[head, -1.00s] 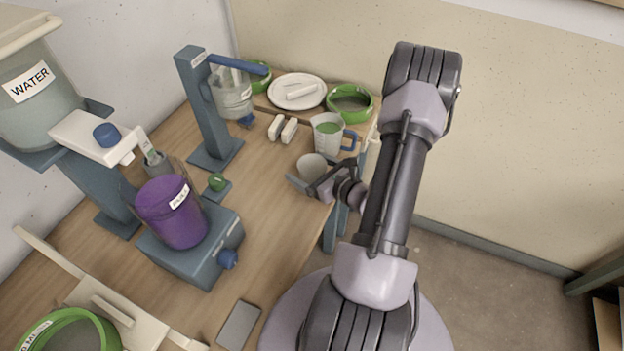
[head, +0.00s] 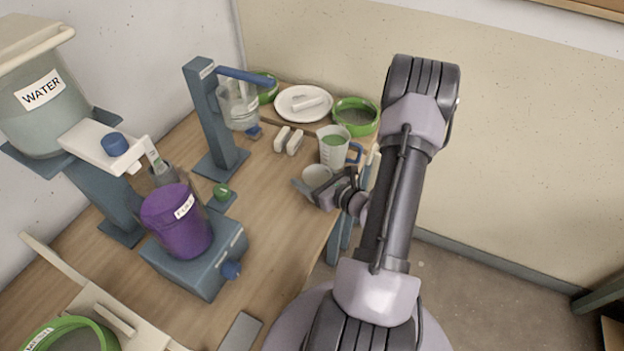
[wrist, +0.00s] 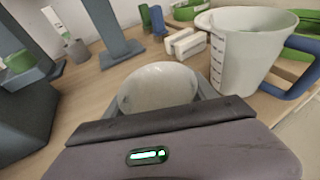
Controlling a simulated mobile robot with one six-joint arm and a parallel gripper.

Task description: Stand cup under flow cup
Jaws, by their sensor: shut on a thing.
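A small whitish cup (head: 316,175) is at the right edge of the table in the head view. My gripper (head: 310,186) is shut on this cup, which also shows between the fingers in the wrist view (wrist: 158,86). Its lower part is hidden by the gripper. The flow cup (head: 240,108) appears to be the clear vessel held on the blue-grey stand (head: 212,125), farther back and to the left of my gripper. A blue arm (head: 245,76) reaches out from the stand's top. The stand's post also shows in the wrist view (wrist: 104,25).
A measuring jug (head: 333,147) with green contents and a blue handle stands just behind the held cup. Two pale blocks (head: 288,140) lie between jug and stand. A purple bucket (head: 178,222) is at left. Bare wood (head: 262,190) lies left of my gripper.

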